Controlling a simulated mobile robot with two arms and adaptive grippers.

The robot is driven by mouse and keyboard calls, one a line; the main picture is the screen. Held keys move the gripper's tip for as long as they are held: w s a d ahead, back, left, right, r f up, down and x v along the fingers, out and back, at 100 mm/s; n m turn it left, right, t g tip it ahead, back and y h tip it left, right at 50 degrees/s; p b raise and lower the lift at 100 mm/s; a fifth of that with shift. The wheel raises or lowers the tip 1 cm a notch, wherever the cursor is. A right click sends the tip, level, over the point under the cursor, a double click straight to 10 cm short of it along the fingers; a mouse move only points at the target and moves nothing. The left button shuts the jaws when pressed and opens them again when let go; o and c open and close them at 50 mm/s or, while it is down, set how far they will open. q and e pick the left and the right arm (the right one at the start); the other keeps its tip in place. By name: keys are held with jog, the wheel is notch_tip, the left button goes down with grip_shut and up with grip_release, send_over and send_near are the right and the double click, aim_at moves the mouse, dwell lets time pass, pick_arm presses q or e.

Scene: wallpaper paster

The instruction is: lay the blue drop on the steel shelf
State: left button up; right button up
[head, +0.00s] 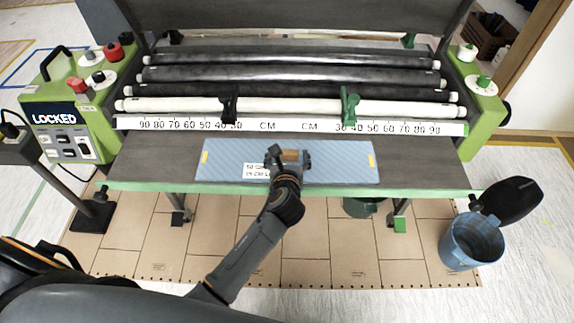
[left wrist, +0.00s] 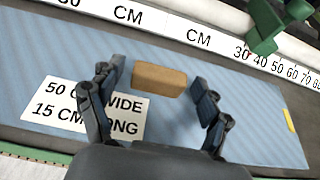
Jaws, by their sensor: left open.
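The blue drop (head: 345,161) is a flat, pale blue striped sheet with yellow end marks and a white size label. It lies flat along the steel shelf (head: 150,160), a dark grey surface with a green front edge. A small tan block (left wrist: 159,80) sits on the middle of the drop. My left gripper (head: 288,157) is open over the drop, one finger on each side of the block, with gaps showing in the left wrist view (left wrist: 157,77). The drop also fills much of that view (left wrist: 262,120). My right gripper is out of view.
Behind the shelf run a white centimetre scale (head: 250,125), two green and black clamps and several rollers. A green control box (head: 65,120) reading LOCKED stands left. A blue bin (head: 472,242) stands at the front right. Bare shelf lies either side of the drop.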

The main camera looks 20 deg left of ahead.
pick_arm(q)
jog(key=v, duration=1.1)
